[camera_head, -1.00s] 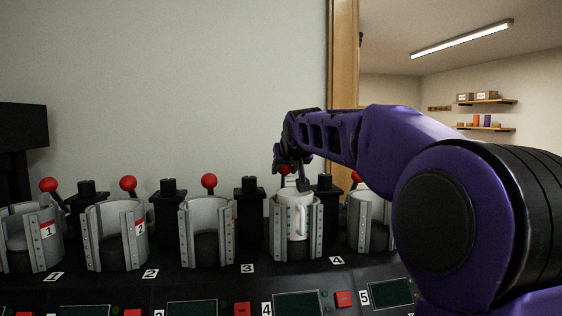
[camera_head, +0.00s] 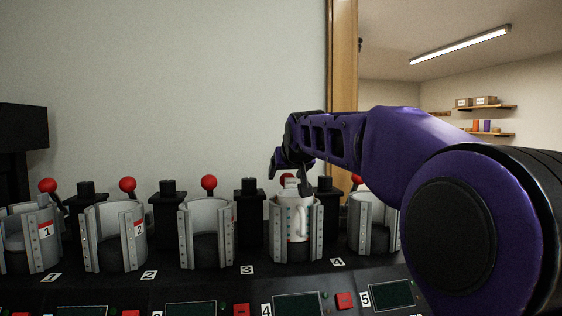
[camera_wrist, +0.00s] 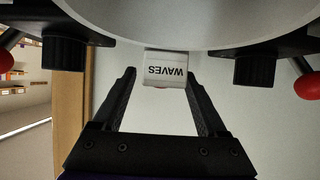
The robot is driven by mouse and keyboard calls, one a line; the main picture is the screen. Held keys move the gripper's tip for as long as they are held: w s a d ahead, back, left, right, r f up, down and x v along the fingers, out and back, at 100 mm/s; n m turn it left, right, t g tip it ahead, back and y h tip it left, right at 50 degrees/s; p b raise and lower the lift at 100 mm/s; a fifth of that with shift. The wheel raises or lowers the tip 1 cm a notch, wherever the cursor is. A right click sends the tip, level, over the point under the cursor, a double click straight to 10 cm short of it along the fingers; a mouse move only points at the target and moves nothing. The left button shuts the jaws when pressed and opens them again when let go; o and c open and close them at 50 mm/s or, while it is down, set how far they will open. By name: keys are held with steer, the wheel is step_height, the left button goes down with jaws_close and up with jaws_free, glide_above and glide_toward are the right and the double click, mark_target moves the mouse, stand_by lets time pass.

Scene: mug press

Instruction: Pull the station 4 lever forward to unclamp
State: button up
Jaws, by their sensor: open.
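Station 4 is the grey clamp (camera_head: 316,232) left of the floor label 4, with a white mug (camera_head: 297,222) standing in it. Its lever's red knob (camera_head: 289,176) shows only in part behind the mug, at my gripper; the shaft is hidden. My gripper (camera_wrist: 160,80) is open, with one finger on each side of this block and gaps at both sides. It also shows in the head view (camera_head: 290,172), above and behind the mug.
Black posts (camera_head: 249,205) stand between the clamps. Neighbouring levers have red knobs, one at station 3 (camera_head: 209,183) and one at station 5 (camera_head: 356,179). The wall (camera_head: 180,80) is behind. A wooden door frame (camera_head: 343,60) stands to the right.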

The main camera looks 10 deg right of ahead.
steer(key=shift+s+r+p, duration=0.3)
steer(key=shift+r+p, duration=0.35)
steer(key=shift+r, duration=0.35)
steer(key=shift+s+r+p, duration=0.3)
steer(key=shift+r+p, duration=0.3)
steer(key=shift+r, duration=0.4)
steer(key=shift+s+r+p, duration=0.3)
steer(key=shift+r+p, duration=0.35)
steer(key=shift+r, duration=0.35)
steer(key=b+v, duration=0.1)
steer(key=v, duration=0.5)
